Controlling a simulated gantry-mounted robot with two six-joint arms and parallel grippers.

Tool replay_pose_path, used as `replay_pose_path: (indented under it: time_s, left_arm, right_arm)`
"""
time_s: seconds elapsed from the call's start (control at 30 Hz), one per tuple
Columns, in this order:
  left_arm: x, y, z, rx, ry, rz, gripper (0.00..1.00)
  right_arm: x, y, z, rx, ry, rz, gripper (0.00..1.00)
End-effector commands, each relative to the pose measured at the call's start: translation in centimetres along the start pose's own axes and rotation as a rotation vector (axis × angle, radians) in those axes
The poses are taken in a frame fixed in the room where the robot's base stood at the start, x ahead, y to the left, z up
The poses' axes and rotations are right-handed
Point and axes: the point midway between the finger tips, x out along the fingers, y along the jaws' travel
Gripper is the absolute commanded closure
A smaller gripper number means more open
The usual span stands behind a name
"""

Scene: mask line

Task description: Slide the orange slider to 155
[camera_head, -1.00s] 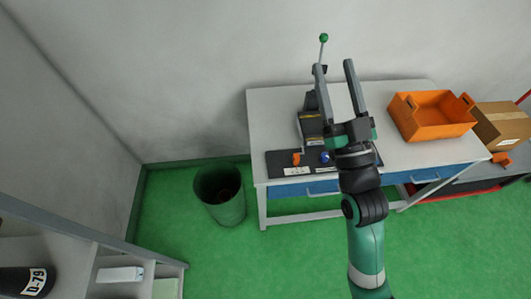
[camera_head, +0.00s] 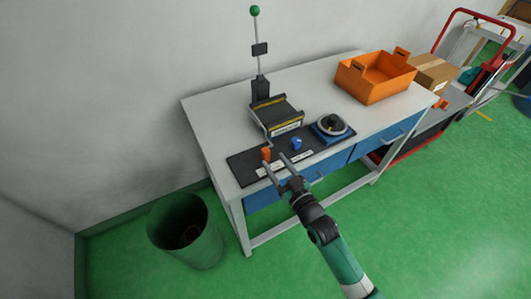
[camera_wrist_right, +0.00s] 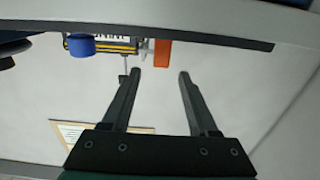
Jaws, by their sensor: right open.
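The orange slider (camera_head: 266,154) is a small upright piece at the left part of the dark panel (camera_head: 240,171) on the table's front edge. It also shows in the right wrist view (camera_wrist_right: 162,53), just past the fingertips and between their lines. My right gripper (camera_head: 273,160) is open and empty, with its fingertips close to the slider. In the right wrist view the gripper (camera_wrist_right: 158,75) also shows a gap between its fingers. The scale markings are too small to read. Whether a finger touches the slider I cannot tell. My left gripper is not in view.
A blue knob (camera_head: 296,143) stands right of the slider, also visible in the right wrist view (camera_wrist_right: 81,45). A dial on a blue base (camera_head: 332,127), a lever device (camera_head: 262,90) and an orange crate (camera_head: 367,85) stand on the table. A green bin (camera_head: 184,231) stands left.

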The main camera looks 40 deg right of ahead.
Motion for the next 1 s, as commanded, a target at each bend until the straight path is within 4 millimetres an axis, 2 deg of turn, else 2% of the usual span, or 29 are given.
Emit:
replay_pose_path:
  time_s: [0.1, 0.3, 0.63, 0.67, 0.9, 0.97, 1.0]
  left_arm:
    - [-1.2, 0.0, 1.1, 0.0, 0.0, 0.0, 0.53]
    - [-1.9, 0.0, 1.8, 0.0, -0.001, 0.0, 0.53]
    - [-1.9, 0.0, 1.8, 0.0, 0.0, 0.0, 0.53]
    - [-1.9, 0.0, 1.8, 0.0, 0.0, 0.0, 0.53]
    - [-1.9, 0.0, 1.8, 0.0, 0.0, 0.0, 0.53]
    - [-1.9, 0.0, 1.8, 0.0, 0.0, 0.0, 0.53]
    - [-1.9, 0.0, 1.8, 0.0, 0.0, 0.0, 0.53]
  right_arm:
    - [2.9, 0.0, 0.3, 0.0, 0.005, 0.0, 0.4]
    - [5.9, 0.0, 0.2, 0.0, 0.002, 0.0, 0.4]
    - [6.5, 0.0, -0.1, 0.0, 0.001, 0.0, 0.4]
    - [6.5, 0.0, -0.1, 0.0, 0.001, 0.0, 0.44]
    - [6.5, 0.0, 0.0, 0.0, 0.001, 0.0, 0.87]
    - [6.5, 0.0, 0.0, 0.0, 0.001, 0.0, 0.98]
    - [6.5, 0.0, 0.0, 0.0, 0.001, 0.0, 1.0]
